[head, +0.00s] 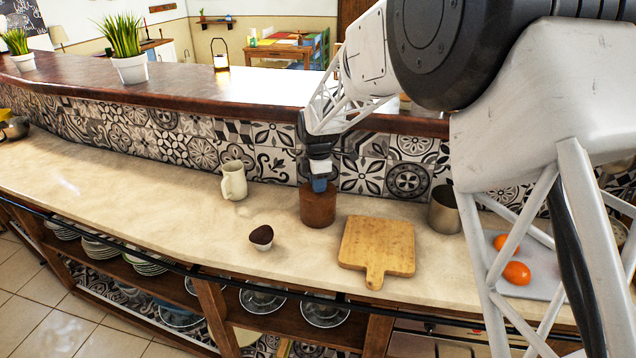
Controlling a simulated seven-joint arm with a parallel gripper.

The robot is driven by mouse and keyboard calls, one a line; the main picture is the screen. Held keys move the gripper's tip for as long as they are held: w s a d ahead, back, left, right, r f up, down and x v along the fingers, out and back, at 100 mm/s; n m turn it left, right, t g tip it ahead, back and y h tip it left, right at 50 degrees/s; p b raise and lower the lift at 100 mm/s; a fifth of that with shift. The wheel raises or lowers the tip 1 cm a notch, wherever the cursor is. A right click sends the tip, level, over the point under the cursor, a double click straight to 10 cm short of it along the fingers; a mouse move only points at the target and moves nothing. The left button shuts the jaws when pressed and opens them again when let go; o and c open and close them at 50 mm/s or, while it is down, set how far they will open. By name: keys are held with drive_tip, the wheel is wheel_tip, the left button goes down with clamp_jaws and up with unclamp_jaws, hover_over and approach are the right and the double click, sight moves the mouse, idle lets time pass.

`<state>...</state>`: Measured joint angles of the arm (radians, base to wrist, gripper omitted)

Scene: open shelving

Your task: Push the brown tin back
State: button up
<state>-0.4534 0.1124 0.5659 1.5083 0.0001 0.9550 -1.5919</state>
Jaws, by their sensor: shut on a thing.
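The brown tin (318,206) is a short reddish-brown cylinder. It stands upright on the pale counter, close to the patterned tile wall and behind the cutting board. My gripper (319,184) points down at the tin's top from above and is shut on it. The fingertips overlap the tin's upper part, and their exact contact is too small to see. My arm comes in from the upper right and hides part of the tile wall.
A cream jug (234,181) stands left of the tin. A small dark-topped cup (261,237) is at the front left, and a wooden cutting board (376,247) lies at the front right. A metal cup (444,210) stands at right, near oranges (516,273). The counter's left is mostly clear.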

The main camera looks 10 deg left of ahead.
drive_tip(key=shift+w+d, duration=0.1)
drive_tip(key=shift+d, duration=0.1)
clamp_jaws()
drive_tip(key=shift+w+d, duration=0.3)
drive_tip(key=shift+d, duration=0.6)
drive_tip(key=o, duration=1)
unclamp_jaws()
drive_tip(key=shift+c, duration=0.2)
drive_tip(key=shift+r, duration=0.15)
wheel_tip(320, 180, up, 8)
drive_tip(key=shift+f, duration=0.2)
drive_tip(key=shift+d, duration=0.1)
